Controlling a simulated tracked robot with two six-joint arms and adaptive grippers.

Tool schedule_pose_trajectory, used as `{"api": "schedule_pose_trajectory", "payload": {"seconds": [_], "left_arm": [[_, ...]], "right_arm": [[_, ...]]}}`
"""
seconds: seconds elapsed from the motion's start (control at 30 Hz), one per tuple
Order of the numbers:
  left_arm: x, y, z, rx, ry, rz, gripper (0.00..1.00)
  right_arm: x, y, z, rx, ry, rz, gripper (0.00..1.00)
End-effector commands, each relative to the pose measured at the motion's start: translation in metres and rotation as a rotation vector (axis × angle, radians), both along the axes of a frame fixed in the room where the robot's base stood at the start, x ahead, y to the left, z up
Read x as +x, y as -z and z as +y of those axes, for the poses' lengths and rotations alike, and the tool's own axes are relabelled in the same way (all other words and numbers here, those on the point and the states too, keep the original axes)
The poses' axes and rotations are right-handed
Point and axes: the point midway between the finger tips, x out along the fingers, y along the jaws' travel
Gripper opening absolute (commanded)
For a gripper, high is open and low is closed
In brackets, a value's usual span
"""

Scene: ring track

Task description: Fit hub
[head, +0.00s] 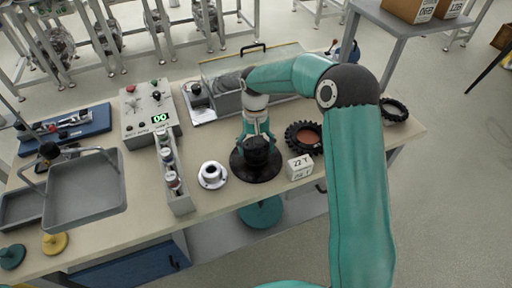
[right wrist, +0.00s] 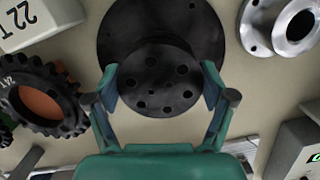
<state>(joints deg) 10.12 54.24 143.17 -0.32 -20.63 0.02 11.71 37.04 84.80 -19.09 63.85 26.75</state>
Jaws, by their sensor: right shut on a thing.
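My right gripper (head: 257,140) reaches down over the bench and is shut on a black flanged hub (head: 256,152). In the right wrist view the fingers (right wrist: 158,92) grip the hub's round flange (right wrist: 158,82), which has a ring of holes, from both sides. The hub is over a wider black disc (head: 242,171), also visible in the wrist view (right wrist: 115,25); whether it is seated there I cannot tell. A white flanged hub (head: 212,175) stands to the left on the bench, and shows at the wrist view's upper right (right wrist: 300,22). My left gripper is not in view.
A toothed black ring with an orange centre (head: 303,138) and a white labelled block (head: 300,167) lie right of the disc. A narrow rack of small jars (head: 180,204) and a control box reading 00 (head: 150,113) stand left. A grey tray (head: 85,187) is further left.

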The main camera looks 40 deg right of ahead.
Motion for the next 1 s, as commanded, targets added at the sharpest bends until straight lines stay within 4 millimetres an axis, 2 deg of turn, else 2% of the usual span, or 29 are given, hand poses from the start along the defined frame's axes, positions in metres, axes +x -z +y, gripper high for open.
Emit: {"api": "schedule_pose_trajectory", "payload": {"seconds": [0.87,0.9,1.0], "left_arm": [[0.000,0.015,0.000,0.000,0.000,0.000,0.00],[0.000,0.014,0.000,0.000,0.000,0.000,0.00],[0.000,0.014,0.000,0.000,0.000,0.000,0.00]], "right_arm": [[0.000,0.020,0.000,0.000,0.000,-0.001,0.16],[0.000,0.019,0.000,-0.001,0.000,-0.002,0.85],[0.000,0.019,0.000,0.000,0.000,-0.001,1.00]]}}
